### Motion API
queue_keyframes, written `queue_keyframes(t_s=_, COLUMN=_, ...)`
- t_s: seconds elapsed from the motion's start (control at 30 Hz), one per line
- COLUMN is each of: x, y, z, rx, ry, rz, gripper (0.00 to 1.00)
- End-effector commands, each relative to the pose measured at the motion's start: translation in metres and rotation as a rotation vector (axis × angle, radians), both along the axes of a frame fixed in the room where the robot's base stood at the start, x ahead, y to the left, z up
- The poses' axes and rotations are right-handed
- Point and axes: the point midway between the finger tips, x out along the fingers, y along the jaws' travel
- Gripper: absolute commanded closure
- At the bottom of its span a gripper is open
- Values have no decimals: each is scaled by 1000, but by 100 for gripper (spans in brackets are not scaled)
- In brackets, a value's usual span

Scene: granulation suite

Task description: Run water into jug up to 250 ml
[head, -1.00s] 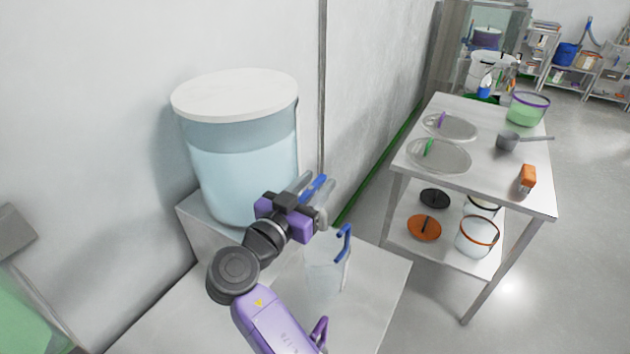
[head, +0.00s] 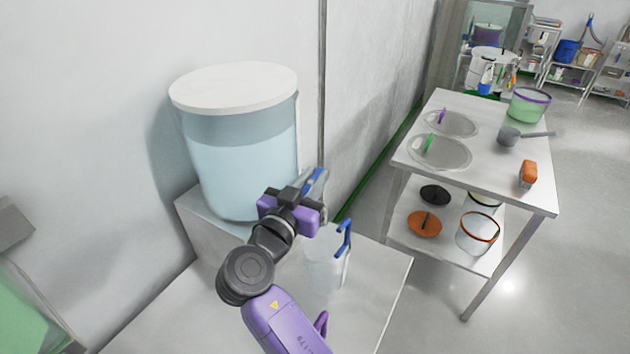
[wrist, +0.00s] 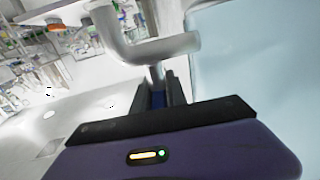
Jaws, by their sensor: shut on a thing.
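A large clear tank (head: 240,165) with a white lid and pale blue water stands on a raised grey block by the wall. The tap spout (wrist: 140,45) comes out of the tank in the wrist view. My gripper (head: 308,192) is shut on the tap's blue lever (head: 315,177), which shows between the fingers in the wrist view (wrist: 158,98). A clear jug (head: 324,268) with a blue handle stands upright on the bench below the tap, just beyond my gripper. My gripper and wrist hide part of the tap and the jug's rim. I cannot make out a water level in the jug.
Clear floor lies between bench and table.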

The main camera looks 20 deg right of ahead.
Motion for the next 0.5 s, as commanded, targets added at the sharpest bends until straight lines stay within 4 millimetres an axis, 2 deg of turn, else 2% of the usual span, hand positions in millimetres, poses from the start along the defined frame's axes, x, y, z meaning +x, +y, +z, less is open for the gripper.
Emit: queue_keyframes(t_s=0.5, x=3, y=4, z=1, rx=-1, ry=-1, rz=349, gripper=100)
